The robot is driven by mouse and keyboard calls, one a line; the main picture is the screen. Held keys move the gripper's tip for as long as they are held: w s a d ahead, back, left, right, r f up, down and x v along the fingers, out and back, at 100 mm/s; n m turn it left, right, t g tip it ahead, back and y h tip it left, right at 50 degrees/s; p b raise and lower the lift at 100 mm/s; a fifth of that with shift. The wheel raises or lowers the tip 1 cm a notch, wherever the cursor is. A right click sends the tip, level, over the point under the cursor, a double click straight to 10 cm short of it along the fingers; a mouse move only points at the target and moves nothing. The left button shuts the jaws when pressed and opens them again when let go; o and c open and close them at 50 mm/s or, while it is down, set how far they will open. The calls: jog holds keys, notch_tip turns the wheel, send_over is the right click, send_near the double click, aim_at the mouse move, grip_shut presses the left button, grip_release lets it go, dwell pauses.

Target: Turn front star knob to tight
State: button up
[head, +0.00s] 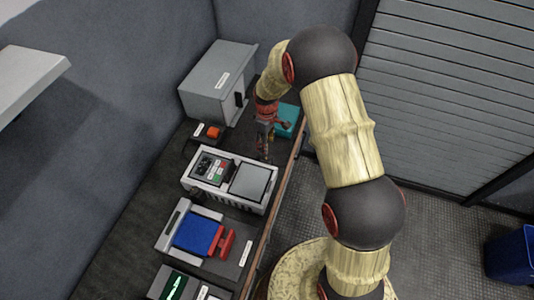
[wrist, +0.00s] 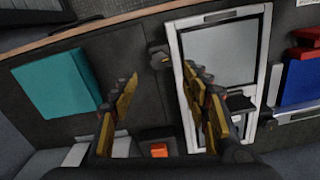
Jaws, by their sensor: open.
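A small dark lobed knob (wrist: 159,58), which looks like the front star knob, sits beside the left edge of a light-framed unit with a grey panel (wrist: 219,54). The unit also shows in the head view (head: 249,182), where I cannot make out the knob near my gripper. My gripper (wrist: 160,76) is open and empty. Its two fingers are spread with the knob showing between and just beyond their tips, apart from it in the picture. In the head view my gripper (head: 263,154) hangs at the unit's far end. I cannot read the knob's setting.
A teal block (wrist: 60,83) lies left of my fingers in the wrist view. A small box with an orange button (head: 213,132) and a grey cabinet (head: 217,81) stand behind. A blue block with a red handle (head: 196,235) is nearer. The bench edge (head: 283,185) runs close by.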

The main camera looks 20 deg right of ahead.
aim_at(267, 158)
jog(key=shift+f+n, duration=0.15)
jog(key=shift+n, duration=0.35)
jog(key=shift+f, duration=3.85)
jog(key=shift+c, duration=0.4)
jog(key=c, duration=1.1)
